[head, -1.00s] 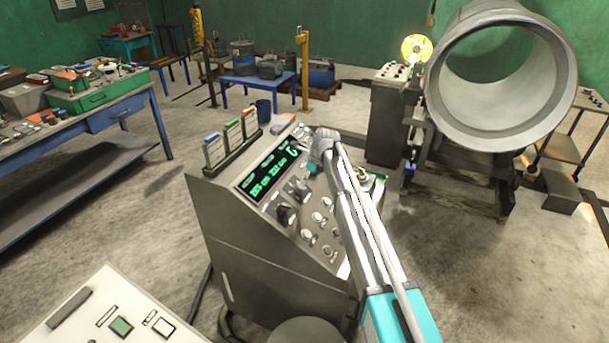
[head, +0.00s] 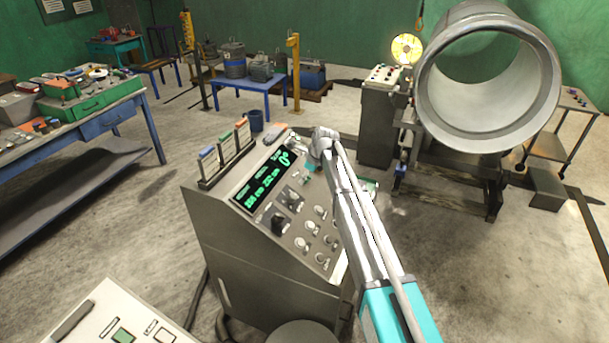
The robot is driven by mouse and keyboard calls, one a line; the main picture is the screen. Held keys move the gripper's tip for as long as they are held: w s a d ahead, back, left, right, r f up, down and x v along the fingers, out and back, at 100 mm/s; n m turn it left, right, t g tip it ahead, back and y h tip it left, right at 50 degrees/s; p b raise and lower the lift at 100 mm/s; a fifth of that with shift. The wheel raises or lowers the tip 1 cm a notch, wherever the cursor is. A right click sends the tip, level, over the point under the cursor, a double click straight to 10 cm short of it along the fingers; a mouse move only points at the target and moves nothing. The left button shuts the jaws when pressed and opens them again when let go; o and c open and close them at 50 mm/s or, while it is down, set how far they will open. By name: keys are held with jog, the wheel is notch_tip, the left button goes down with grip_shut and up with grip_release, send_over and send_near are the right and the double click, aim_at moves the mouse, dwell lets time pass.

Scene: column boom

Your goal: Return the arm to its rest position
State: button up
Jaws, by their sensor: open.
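My white arm rises from its teal section at the bottom right to a grey joint over the grey control console (head: 255,262). Beyond that joint the arm is mostly hidden. A small teal part shows just below the joint, and I cannot tell what it belongs to. I cannot make out my gripper or its fingers. The console has a lit green display (head: 267,182), several knobs and a row of upright cards (head: 225,150). In the picture the arm covers the console's right side; I cannot tell whether they touch.
A large grey pipe (head: 437,105) on a stand is behind the arm on the right. A grey cabinet (head: 376,130) stands beside it. A blue workbench (head: 118,118) is at left, and a white panel (head: 95,325) at bottom left. Open floor (head: 130,225) lies between workbench and console.

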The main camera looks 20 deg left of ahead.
dwell(0.5)
jog(key=s+d+f+n+h+b, duration=0.1)
jog(key=s+d+f+n+b, duration=0.3)
jog(key=s+d, duration=0.6)
jog(key=s+d+f+n+h+b, duration=0.2)
jog(key=s+d+f+n+b, duration=0.3)
jog(key=d, duration=1.6)
jog(key=s+d+f+n+g+h+b, duration=0.1)
jog(key=s+d+f+n+b, duration=0.3)
jog(key=s+d+n, duration=0.5)
jog(key=s+d+f, duration=0.1)
jog(key=s+d, duration=0.4)
jog(key=d, duration=0.2)
jog(key=shift+s+f, duration=0.3)
jog(key=shift+f, duration=0.05)
jog(key=shift+d, duration=0.1)
